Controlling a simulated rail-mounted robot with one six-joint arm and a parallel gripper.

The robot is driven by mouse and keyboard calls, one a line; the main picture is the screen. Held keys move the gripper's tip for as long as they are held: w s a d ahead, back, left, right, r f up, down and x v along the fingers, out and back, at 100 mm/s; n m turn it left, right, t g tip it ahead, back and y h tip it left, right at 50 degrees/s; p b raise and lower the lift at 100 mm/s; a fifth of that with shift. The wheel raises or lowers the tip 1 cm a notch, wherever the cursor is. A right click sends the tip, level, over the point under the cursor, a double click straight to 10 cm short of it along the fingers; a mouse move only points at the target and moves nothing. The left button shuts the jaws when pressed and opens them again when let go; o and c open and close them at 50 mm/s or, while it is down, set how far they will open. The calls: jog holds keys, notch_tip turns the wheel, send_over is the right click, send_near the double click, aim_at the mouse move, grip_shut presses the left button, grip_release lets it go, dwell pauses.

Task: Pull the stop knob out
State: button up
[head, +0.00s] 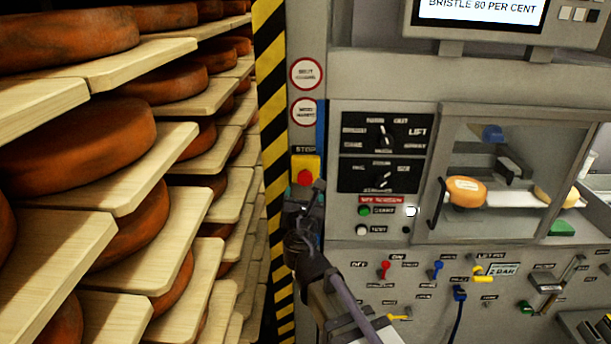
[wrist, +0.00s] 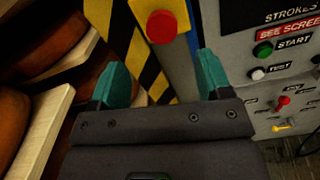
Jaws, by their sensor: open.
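The stop knob is a red round button (head: 305,177) on a yellow box (head: 306,162) under a STOP label, on the grey post left of the control panel. In the wrist view the red knob (wrist: 161,27) shows at the top, beyond and between my fingertips. My gripper (head: 308,192) is just below the knob in the head view and hides the lower part of the yellow box. In the wrist view my gripper (wrist: 160,75) has its two teal fingers spread wide, with nothing between them. The knob appears apart from the fingers.
A yellow-black striped post (head: 270,120) stands left of the knob, beside shelves with orange cheese wheels (head: 80,140). Right is the panel with dials (head: 383,135), a green start button (head: 364,211) and a glass-fronted chamber (head: 510,170). Small coloured valves (head: 384,268) sit lower.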

aim_at(305, 178)
jog(key=w, duration=1)
jog(key=shift+w, duration=0.3)
jog(key=shift+c, duration=0.3)
